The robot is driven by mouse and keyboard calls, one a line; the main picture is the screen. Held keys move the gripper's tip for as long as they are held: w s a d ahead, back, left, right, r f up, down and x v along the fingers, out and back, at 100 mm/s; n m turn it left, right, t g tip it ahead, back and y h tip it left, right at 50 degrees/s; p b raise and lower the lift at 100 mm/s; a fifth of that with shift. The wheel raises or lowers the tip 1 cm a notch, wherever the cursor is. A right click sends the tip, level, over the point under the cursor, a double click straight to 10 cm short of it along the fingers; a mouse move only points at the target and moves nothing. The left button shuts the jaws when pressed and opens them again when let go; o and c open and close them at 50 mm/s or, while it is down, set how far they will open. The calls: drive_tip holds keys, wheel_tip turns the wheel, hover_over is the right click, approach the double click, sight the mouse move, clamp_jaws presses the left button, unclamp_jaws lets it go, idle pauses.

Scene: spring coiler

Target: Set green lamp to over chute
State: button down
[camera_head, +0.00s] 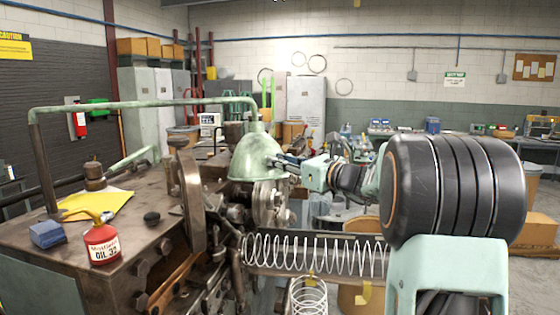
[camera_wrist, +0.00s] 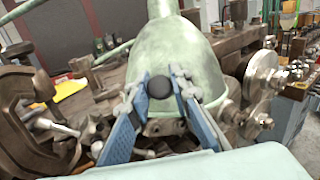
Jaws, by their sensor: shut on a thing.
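The green lamp (camera_head: 257,153) has a pale green bell shade on a long green pipe arm (camera_head: 150,106) that bends down to it. Its shade hangs over the machine's coiling head, near the left end of the chute (camera_head: 345,251). In the wrist view the shade (camera_wrist: 175,60) fills the upper middle. My gripper (camera_head: 277,162) reaches the shade's right side from the right. In the wrist view my gripper (camera_wrist: 160,86) has its blue-padded fingers shut on a dark round knob (camera_wrist: 159,88) at the shade's lower edge. The chute's left end is partly hidden by the coil and machine parts.
A long wire spring (camera_head: 315,255) lies along the chute, and another spring (camera_head: 308,297) stands below it. On the machine top are a red oil can (camera_head: 102,244), a blue box (camera_head: 47,234) and yellow paper (camera_head: 95,205). The handwheel (camera_head: 188,190) stands left of the shade.

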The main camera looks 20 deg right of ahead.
drive_tip(key=shift+w+r, duration=0.1)
drive_tip(key=shift+r, duration=0.4)
drive_tip(key=c, duration=2.1)
unclamp_jaws()
drive_tip(key=shift+w+a+f, duration=0.1)
drive_tip(key=shift+w, duration=0.05)
drive_tip(key=o, duration=0.3)
drive_tip(key=shift+w+f, duration=0.2)
drive_tip(key=shift+f, duration=0.05)
drive_tip(key=shift+o, duration=0.3)
drive_tip(key=shift+s+f, duration=0.1)
drive_tip(key=shift+f, duration=0.05)
drive_tip(key=v, duration=1.2)
